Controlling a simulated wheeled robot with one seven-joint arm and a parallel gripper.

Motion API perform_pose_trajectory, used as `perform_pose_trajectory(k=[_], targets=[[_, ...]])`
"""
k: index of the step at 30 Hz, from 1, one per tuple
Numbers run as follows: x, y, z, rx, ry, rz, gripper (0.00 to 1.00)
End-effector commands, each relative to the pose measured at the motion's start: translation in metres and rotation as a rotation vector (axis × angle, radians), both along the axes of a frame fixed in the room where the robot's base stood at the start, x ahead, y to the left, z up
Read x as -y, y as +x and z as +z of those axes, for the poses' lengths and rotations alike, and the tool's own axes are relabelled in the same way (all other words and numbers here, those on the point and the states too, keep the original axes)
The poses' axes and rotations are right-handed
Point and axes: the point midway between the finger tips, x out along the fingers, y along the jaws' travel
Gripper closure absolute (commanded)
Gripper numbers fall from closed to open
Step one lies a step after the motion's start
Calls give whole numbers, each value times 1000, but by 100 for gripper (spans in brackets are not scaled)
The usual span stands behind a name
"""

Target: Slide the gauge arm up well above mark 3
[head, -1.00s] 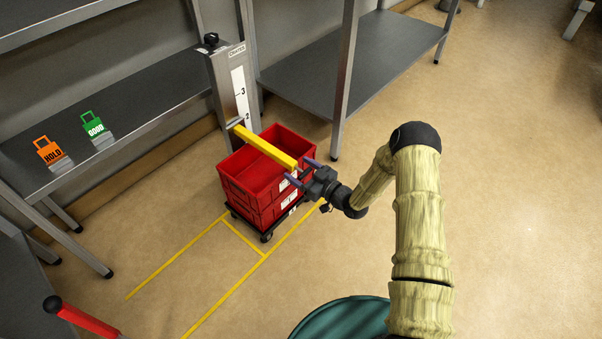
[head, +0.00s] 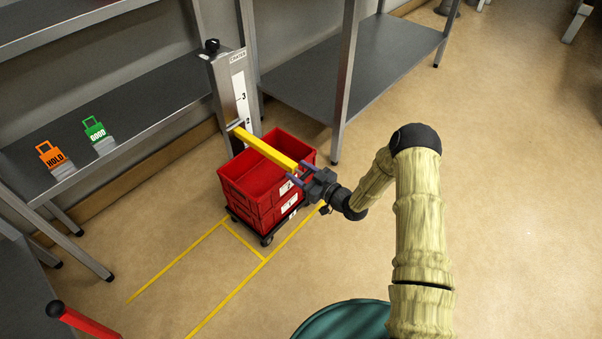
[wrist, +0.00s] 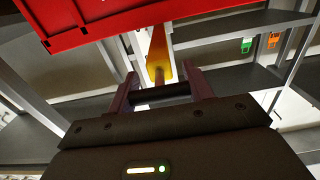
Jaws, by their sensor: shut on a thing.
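The yellow gauge arm (head: 265,149) sticks out from a grey upright post (head: 221,88) and lies over the red crates (head: 262,190). At the post it sits at about mark 2, below mark 3 on the white scale (head: 239,95). My gripper (head: 300,174) is shut at the arm's near end. In the wrist view, a dark crossbar (wrist: 160,93) lies between my gripper's fingers (wrist: 160,90), in front of the yellow arm (wrist: 159,55). The exact contact is hard to see.
The crates stand on a dark wheeled dolly (head: 267,239) on the floor. Grey shelves (head: 350,62) stand behind and to the left, one holding an orange HOLD tag (head: 51,155) and a green GOOD tag (head: 95,130). Floor to the right is open.

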Motion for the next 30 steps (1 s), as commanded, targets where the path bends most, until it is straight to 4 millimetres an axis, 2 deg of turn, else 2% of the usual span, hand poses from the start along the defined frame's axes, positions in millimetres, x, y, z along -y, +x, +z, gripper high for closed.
perform_pose_trajectory(k=[1, 5, 15, 21, 25, 30], targets=[[1, 1, 13, 1, 1, -2, 90], [1, 1, 35, 1, 2, -3, 90], [1, 1, 112, 1, 2, -3, 90], [1, 1, 151, 1, 0, -3, 90], [1, 1, 169, 2, 1, -3, 90], [1, 1, 180, 2, 2, -3, 90]])
